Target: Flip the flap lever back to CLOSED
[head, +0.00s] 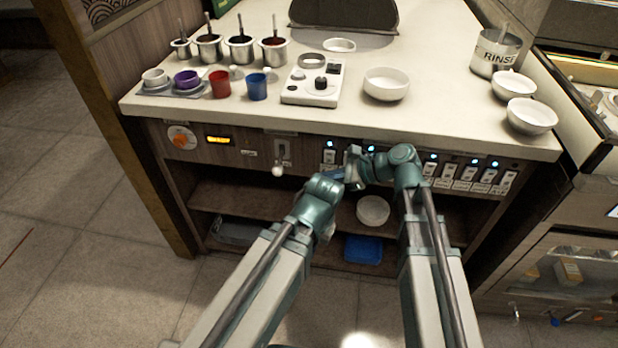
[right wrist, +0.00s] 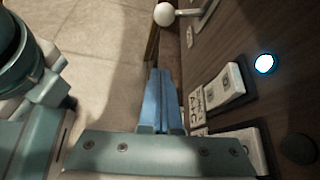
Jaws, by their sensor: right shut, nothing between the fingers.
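The flap lever (head: 278,170) has a white ball knob and sits below a slotted plate (head: 283,148) on the counter's front panel. Its arm sticks out from the panel in the right wrist view, with the ball (right wrist: 165,14) at the top. I cannot read a CLOSED marking. My right gripper (head: 334,175) is in front of the panel, right of the lever and apart from it. Its blue fingers (right wrist: 160,75) are shut and empty, pointing toward the lever side. My left arm reaches close beside it; its fingers cannot be made out.
White rocker switches (head: 465,180) with blue lights line the panel; one switch (right wrist: 223,85) is close beside my right fingers. An orange knob (head: 181,137) and a lit display (head: 218,140) are left of the lever. Cups and bowls stand on the counter (head: 440,110) above.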

